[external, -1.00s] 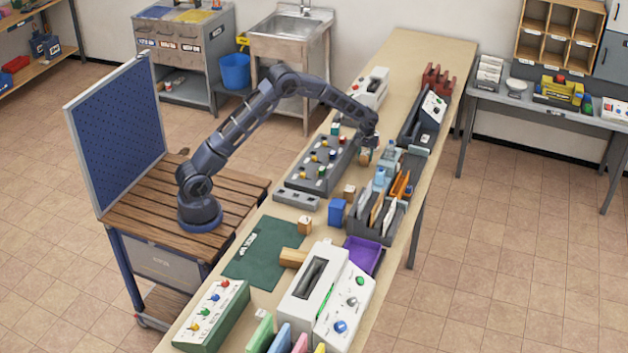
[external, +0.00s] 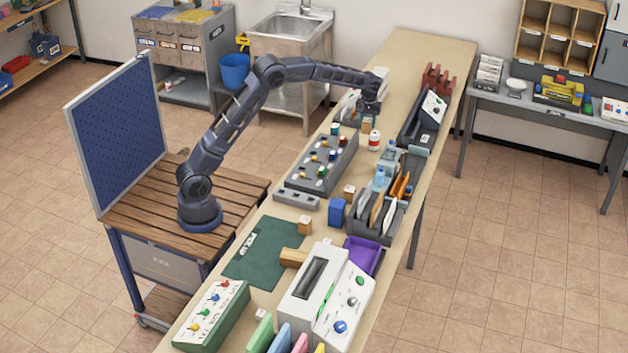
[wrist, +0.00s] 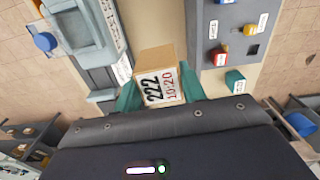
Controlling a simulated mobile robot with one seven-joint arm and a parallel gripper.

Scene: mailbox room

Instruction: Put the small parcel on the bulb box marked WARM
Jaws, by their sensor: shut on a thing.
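My gripper (wrist: 160,95) has its teal fingers shut on a small tan cardboard parcel (wrist: 158,75). In the external view my gripper (external: 371,106) is over the far part of the long bench, in front of a white and grey machine. The parcel (external: 367,125) shows just below it; whether it clears the bench top is hard to tell. I cannot read a WARM mark on any box in these views, so I cannot pick out that bulb box.
A grey panel with coloured knobs (external: 322,163) lies nearer on the bench. A red and white bottle (external: 375,140) stands near the parcel. A dark grey rack (external: 422,118) is to the right. The bench's far end (external: 420,52) is clear.

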